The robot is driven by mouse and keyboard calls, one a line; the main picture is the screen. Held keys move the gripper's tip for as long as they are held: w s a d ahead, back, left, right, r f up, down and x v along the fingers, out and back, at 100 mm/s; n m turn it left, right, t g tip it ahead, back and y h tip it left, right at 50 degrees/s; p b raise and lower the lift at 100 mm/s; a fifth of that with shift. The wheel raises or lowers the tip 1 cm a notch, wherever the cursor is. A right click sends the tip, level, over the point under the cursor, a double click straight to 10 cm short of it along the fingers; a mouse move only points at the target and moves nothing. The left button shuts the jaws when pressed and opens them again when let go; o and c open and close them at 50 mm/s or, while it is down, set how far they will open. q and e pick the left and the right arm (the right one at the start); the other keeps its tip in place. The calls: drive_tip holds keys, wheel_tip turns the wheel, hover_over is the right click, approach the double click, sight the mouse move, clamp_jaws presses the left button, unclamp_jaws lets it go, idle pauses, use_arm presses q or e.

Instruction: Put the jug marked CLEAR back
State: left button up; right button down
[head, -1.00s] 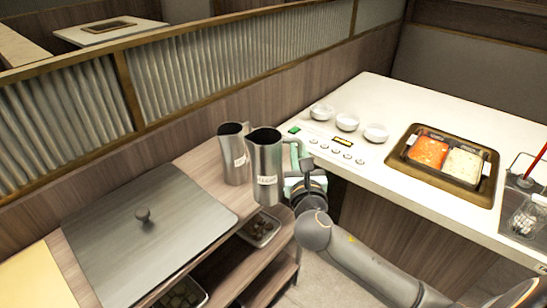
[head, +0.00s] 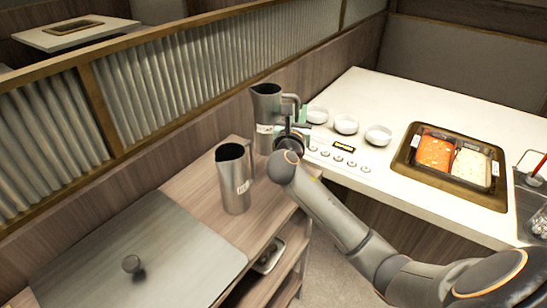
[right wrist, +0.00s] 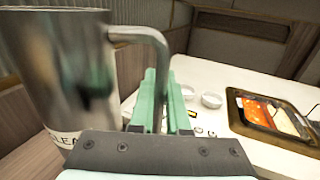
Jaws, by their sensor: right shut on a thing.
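My right gripper (head: 290,140) is shut on the handle of a steel jug (head: 267,108), at the far end of the side counter. In the right wrist view the same jug (right wrist: 60,70) looks upright, and the visible letters "LEA" on its label fit CLEAR. The mint-green fingers (right wrist: 165,98) are around its handle. I cannot tell whether its base touches the counter. A second steel jug (head: 234,180) stands upright on the counter, nearer and to the left; its label is too small to read. My left gripper is not in view.
The wooden side counter (head: 200,168) carries a grey lid (head: 170,235) with a knob. A low ribbed partition (head: 165,85) runs behind. The white table (head: 350,95) at right holds several white bowls (head: 346,124), buttons and a divided soup pot (head: 455,155).

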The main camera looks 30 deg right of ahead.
wheel_tip(320, 180, down, 9)
drive_tip(key=b, duration=0.1)
drive_tip(key=shift+r, duration=0.15)
drive_tip(key=shift+s, duration=0.1)
drive_tip(key=c, duration=0.9)
unclamp_jaws()
drive_tip(key=v, duration=1.2)
